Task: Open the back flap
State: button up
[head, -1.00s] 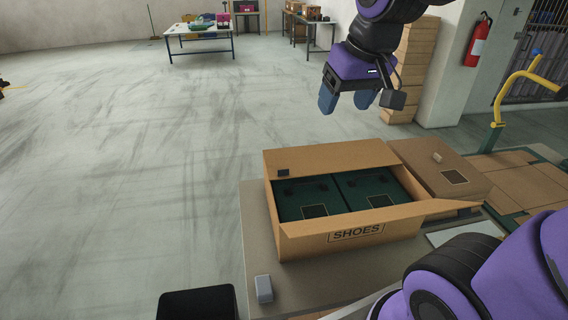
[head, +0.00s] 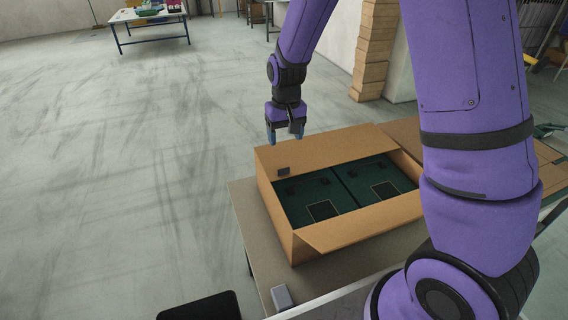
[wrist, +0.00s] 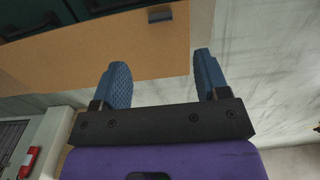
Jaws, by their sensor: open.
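An open cardboard shoe box (head: 345,233) stands on a grey table. Its back flap (head: 330,148) runs along the far side and leans over the back of the opening. A small black tab (head: 283,172) sits at the flap's near left edge. My gripper (head: 285,138) is open and empty, fingers pointing down, at the back left of the box by the flap. In the wrist view, the two blue fingers (wrist: 161,60) stand apart in front of the brown flap (wrist: 85,62), with the black tab (wrist: 160,15) beyond them. I cannot tell whether they touch the flap.
Two dark green shoe boxes (head: 313,198) lie inside the carton. A small grey block (head: 282,297) stands at the table's front left (head: 252,235). A black surface (head: 200,306) is at the bottom. My arm hides the carton's right side.

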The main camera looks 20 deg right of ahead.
jog(key=f, duration=0.8)
jog(key=w+f, duration=0.1)
jog(key=f, duration=0.3)
jog(key=shift+f, duration=0.35)
